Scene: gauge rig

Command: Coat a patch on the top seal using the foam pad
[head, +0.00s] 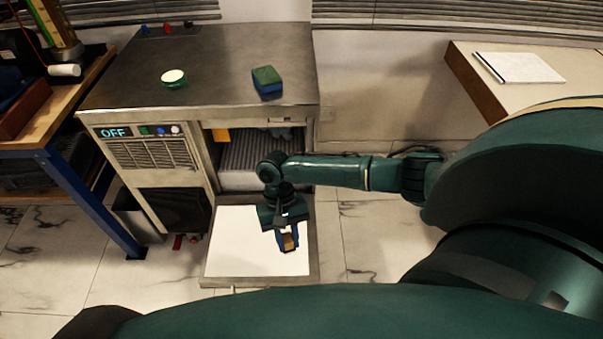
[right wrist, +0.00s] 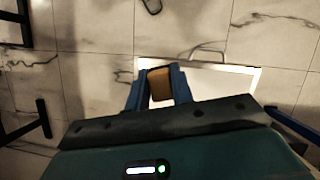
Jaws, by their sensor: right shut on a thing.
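My right gripper (head: 288,243) is shut on a small tan-brown block, which looks like the foam pad (head: 290,241). It hangs above the white inner face of the lowered door (head: 235,245), in front of the open machine. In the right wrist view the block (right wrist: 159,84) sits between the blue fingers (right wrist: 160,88), with the white panel (right wrist: 222,80) beyond. A round green tin with a pale top (head: 173,77) stands on the machine top. The top seal is not clearly distinguishable; the opening's upper edge (head: 245,124) is partly shadowed. My left gripper is out of view.
The machine (head: 215,55) shows OFF on its panel (head: 115,132). A green-and-blue block (head: 267,80) lies on its top. Inside are a ribbed grey surface (head: 235,155) and a yellow item (head: 220,135). A blue-legged bench (head: 85,195) stands left; tiled floor (head: 365,240) is clear right of the door.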

